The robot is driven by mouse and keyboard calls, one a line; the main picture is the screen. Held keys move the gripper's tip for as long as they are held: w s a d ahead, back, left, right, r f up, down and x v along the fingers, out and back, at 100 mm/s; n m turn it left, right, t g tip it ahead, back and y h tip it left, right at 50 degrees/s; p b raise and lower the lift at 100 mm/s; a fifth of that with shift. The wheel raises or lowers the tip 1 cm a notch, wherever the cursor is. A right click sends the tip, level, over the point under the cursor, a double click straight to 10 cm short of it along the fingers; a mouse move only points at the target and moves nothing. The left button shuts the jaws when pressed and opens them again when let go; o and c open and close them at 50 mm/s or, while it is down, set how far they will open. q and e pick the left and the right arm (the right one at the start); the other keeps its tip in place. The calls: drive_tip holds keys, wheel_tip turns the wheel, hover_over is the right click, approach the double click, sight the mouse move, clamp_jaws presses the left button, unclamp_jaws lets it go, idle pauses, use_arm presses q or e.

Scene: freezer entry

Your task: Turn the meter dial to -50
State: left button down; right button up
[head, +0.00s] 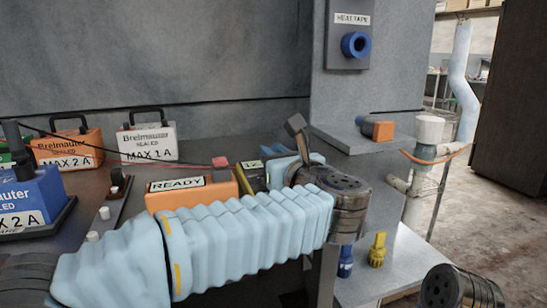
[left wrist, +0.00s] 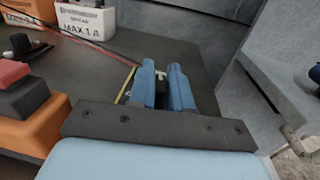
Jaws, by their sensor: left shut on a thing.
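The meter (head: 254,176) is a yellow-edged dark box on the bench, with a small pale display that seems to read 12. My left gripper (left wrist: 161,88) reaches over it from the right side in the head view, its blue fingers closed on the meter dial. The dial (left wrist: 160,92) shows only as a dark piece between the fingers; its scale and pointer are hidden. The meter's yellow edge (left wrist: 125,84) shows left of the fingers in the left wrist view. A dark joint of my right arm shows at bottom right of the head view; its gripper is out of frame.
An orange READY box (head: 190,190) with a red button stands close left of the meter. MAX 1 A (head: 148,143) and MAX 2 A boxes (head: 68,150) stand behind, with a red cable. Blue (head: 345,262) and yellow plugs (head: 377,250) are at the lower right.

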use_arm(q)
drive_tip(key=n+g+y, duration=0.1)
drive_tip(key=n+y, duration=0.1)
drive_tip(key=y, duration=0.1)
drive_tip(key=shift+d+f+g+b, duration=0.1)
drive_tip(key=shift+g+b, duration=0.25)
drive_tip(key=shift+g, duration=0.05)
drive_tip(key=shift+n+g+y, duration=0.9)
drive_tip(key=shift+n+y, duration=0.2)
drive_tip(key=shift+y, duration=0.1)
drive_tip(key=n+g+y+p, duration=0.1)
drive_tip(key=n+g+y, duration=0.1)
drive_tip(key=shift+r+g, duration=0.2)
drive_tip(key=shift+g, duration=0.2)
drive_tip(key=shift+n+g+y+p, duration=0.9)
drive_tip(key=shift+n+g+p, duration=0.3)
drive_tip(key=shift+g, duration=0.4)
drive_tip(key=shift+f, duration=0.1)
drive_tip(key=c, duration=1.1)
unclamp_jaws()
drive_tip(key=shift+c, duration=0.2)
